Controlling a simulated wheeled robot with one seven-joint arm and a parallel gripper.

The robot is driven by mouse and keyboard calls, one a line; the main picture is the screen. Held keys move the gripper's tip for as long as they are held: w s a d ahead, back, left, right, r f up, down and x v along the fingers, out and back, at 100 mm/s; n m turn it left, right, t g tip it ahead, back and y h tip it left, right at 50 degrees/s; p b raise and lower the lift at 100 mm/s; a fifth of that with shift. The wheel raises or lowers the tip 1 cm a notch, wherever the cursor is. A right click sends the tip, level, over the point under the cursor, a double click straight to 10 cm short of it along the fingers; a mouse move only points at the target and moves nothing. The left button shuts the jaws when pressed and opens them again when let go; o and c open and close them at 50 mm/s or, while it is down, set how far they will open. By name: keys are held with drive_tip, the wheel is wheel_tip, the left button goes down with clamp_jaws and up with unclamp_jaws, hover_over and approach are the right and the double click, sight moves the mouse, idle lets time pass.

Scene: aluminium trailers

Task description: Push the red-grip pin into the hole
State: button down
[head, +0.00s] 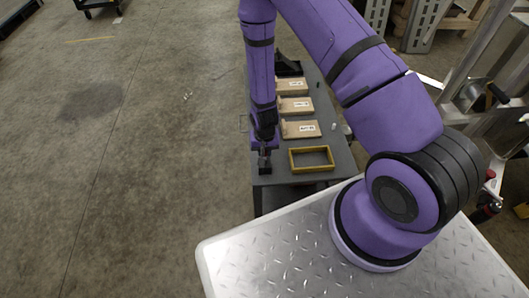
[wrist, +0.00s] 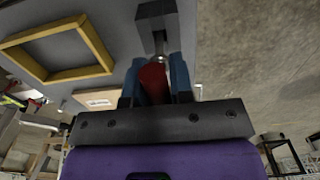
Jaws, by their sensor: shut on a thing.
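My gripper (wrist: 157,80) is shut on the red grip of the pin (wrist: 153,82), with one blue finger on each side. The pin's short metal end shows past the grip and points at a dark grey block (wrist: 157,14). The metal end is at the block's near edge; I cannot tell whether it is inside the hole. In the head view my gripper (head: 264,148) is at the table's near left corner, close above the dark block (head: 265,169). The pin is not distinct there.
A yellow frame (head: 291,163) lies on the grey table (head: 335,170) right of the block; it also shows in the wrist view (wrist: 107,58). Several labelled wooden boards, one of them nearest (head: 300,134), lie farther back. A small white piece (head: 334,126) is near the right edge.

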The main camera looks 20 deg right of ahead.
drive_tip(key=shift+f, duration=0.45)
drive_tip(key=shift+f, duration=0.2)
drive_tip(key=c, duration=1)
unclamp_jaws()
drive_tip(key=r, duration=0.6)
drive_tip(key=w+r, duration=0.1)
drive_tip(key=r, duration=0.2)
drive_tip(key=shift+d, duration=0.15)
drive_tip(key=shift+r, duration=1)
